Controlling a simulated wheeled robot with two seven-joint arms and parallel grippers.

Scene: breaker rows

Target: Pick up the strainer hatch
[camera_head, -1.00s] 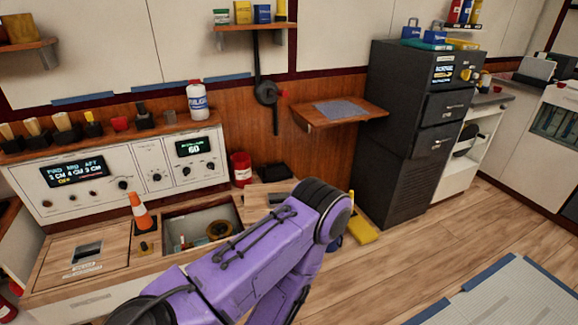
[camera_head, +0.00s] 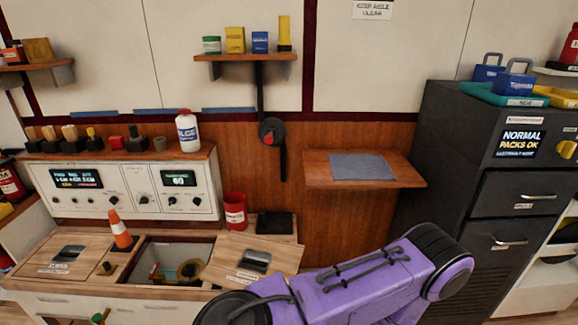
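Two wooden hatch lids with dark recessed handles are on the low counter at the lower left. One lid (camera_head: 80,257) lies flat at the left end. The other lid (camera_head: 222,258) lies skewed at the right of an open square well (camera_head: 206,247). Their labels are too small to read, so I cannot tell for sure which is the strainer hatch. A purple arm link of mine crosses the bottom middle in front of the counter's right end. Neither of my grippers shows.
An orange cone (camera_head: 120,232) stands between the left lid and the well. A red can (camera_head: 234,211) and a dark block (camera_head: 274,223) sit behind the right lid. A control panel (camera_head: 100,188) backs the counter. A wooden wall shelf (camera_head: 410,175) and a dark cabinet (camera_head: 440,170) stand to the right.

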